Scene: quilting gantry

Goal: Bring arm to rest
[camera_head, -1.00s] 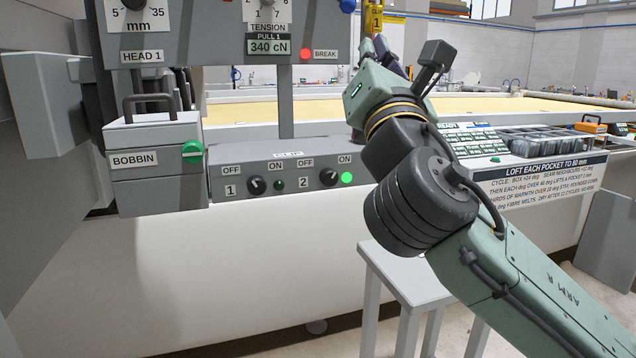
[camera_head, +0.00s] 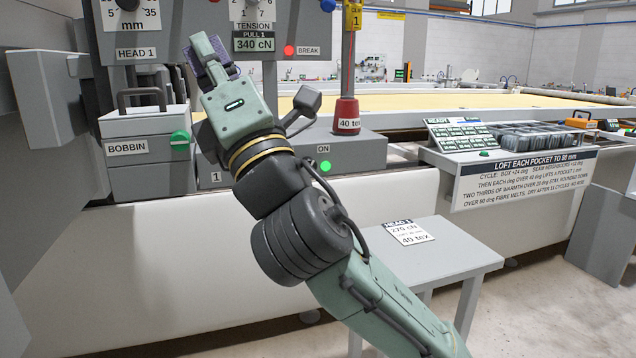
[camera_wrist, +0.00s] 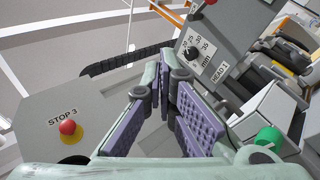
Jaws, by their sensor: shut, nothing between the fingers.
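My gripper (camera_head: 207,58) is at the upper left in the head view, raised in front of the head panel, left of the tension plate. Its purple-padded fingers also show in the wrist view (camera_wrist: 160,84), where the tips come together with nothing seen between them. My arm is bent, rising from the lower right of the head view and leaning up to the left. It hides part of the switch box (camera_head: 345,146), including most of its switches; the "ON" label and a lit green lamp (camera_head: 325,166) still show.
The bobbin box (camera_head: 147,170) stands close left of my wrist. A red-based cone (camera_head: 347,115) tagged 40 tex stands on the switch box. A grey stool (camera_head: 450,262) with a card is at lower right. The wrist view shows a red stop button (camera_wrist: 67,127) and the HEAD 1 panel (camera_wrist: 222,50).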

